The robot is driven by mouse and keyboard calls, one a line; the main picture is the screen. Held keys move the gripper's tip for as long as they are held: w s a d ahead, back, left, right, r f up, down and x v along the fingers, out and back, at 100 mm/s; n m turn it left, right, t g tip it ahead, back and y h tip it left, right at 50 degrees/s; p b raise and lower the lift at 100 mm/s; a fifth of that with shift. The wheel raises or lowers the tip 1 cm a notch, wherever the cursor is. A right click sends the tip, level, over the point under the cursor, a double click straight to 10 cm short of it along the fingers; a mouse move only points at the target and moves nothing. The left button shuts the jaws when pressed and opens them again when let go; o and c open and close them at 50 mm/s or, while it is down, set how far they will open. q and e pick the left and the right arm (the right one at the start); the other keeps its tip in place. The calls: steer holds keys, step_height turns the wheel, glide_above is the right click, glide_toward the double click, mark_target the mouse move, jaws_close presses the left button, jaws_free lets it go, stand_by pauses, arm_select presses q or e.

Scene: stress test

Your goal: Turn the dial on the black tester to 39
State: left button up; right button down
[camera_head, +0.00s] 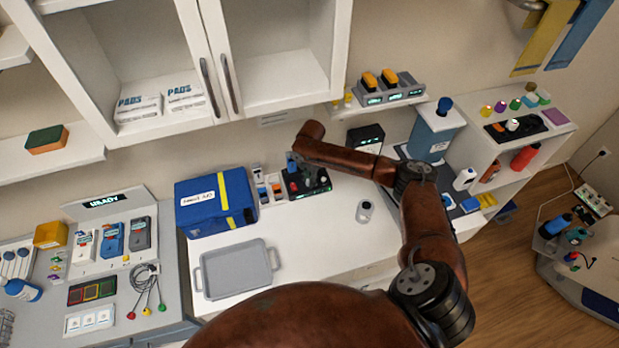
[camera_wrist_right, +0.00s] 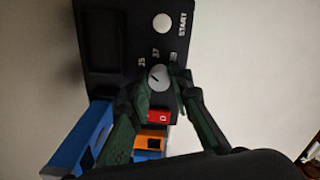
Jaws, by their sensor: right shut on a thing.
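The black tester (camera_head: 318,186) stands on the white counter, partly hidden by my right arm. In the right wrist view its black face (camera_wrist_right: 127,20) fills the upper middle. It has a dark window, a white round START button (camera_wrist_right: 163,23) and a red button (camera_wrist_right: 158,117). The light grey dial (camera_wrist_right: 158,77) has a dark pointer mark toward the upper left. Labels 25 and 37 show above it; a third label is partly covered by a fingertip. My right gripper (camera_wrist_right: 160,83) is shut on the dial, one finger on each side. My left gripper is not in view.
Blue and orange items (camera_head: 265,188) stand close left of the tester. Further left are a blue bag (camera_head: 212,222) and an empty grey tray (camera_head: 235,272). The counter between tray and cup is clear.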

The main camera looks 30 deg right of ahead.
steer(key=m+p, duration=0.5)
steer(key=shift+r+p, duration=0.2)
steer(key=shift+p, duration=0.2)
steer(key=m+p, duration=0.2)
steer(key=m, duration=0.1)
steer(key=m+p, duration=0.3)
steer(key=m, duration=0.1)
steer(key=shift+a+f+m, duration=0.1)
steer(key=shift+m, duration=0.2)
steer(key=shift+m+p, duration=1.1)
steer(key=shift+m, duration=0.8)
steer(key=shift+f, duration=0.1)
steer(key=c, duration=1.7)
jaws_free()
steer(key=shift+c, duration=0.2)
